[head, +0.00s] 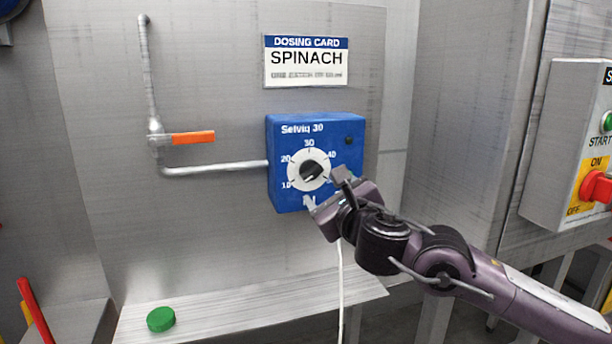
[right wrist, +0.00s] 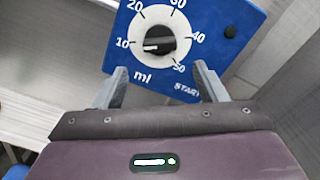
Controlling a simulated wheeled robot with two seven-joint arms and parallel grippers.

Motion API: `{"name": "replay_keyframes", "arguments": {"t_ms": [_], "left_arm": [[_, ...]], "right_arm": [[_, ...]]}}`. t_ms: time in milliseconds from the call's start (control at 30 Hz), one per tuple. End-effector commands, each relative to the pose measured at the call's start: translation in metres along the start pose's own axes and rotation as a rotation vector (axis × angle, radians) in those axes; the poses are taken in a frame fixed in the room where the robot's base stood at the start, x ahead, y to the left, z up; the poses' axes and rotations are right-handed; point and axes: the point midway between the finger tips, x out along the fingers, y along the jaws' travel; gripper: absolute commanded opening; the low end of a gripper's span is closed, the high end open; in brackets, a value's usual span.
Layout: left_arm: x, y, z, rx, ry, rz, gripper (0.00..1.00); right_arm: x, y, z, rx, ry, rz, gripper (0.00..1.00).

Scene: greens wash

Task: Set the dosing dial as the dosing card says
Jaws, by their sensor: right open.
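The dosing card (head: 306,61) is fixed on the steel wall and reads SPINACH; its smaller line is too blurred to read. Below it is the blue dosing box (head: 283,128), also in the right wrist view (right wrist: 215,18). Its white dosing dial (head: 297,169) has a dark knob (right wrist: 160,36) and ml marks from 10 to 50. A pale mark shows on the knob, but I cannot tell its exact setting. My right gripper (head: 323,188) is open in front of the dial's lower right. In the right wrist view its fingers (right wrist: 161,70) are apart, with nothing between them, below the knob.
A pipe with an orange valve handle (head: 193,137) runs into the box from the left. A green round object (head: 161,319) lies on the ledge (head: 250,305) below. A control box (head: 560,150) with a green START button and red switch (head: 597,187) is at right.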

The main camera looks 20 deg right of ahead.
Motion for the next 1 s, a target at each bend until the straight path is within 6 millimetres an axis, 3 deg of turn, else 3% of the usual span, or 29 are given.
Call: {"name": "replay_keyframes", "arguments": {"t_ms": [433, 833, 1000], "left_arm": [[-0.005, 0.0, 0.023, 0.003, -0.011, 0.001, 0.36], [-0.004, 0.001, 0.029, 0.004, -0.013, 0.001, 0.36], [-0.004, 0.001, 0.029, 0.004, -0.013, 0.002, 0.36]], "right_arm": [[0.064, 0.0, 0.002, 0.005, 0.0, 0.002, 0.65], [0.075, 0.001, 0.0, 0.004, 0.0, 0.002, 0.65], [0.074, 0.0, 0.0, 0.004, 0.0, 0.002, 0.45]]}}
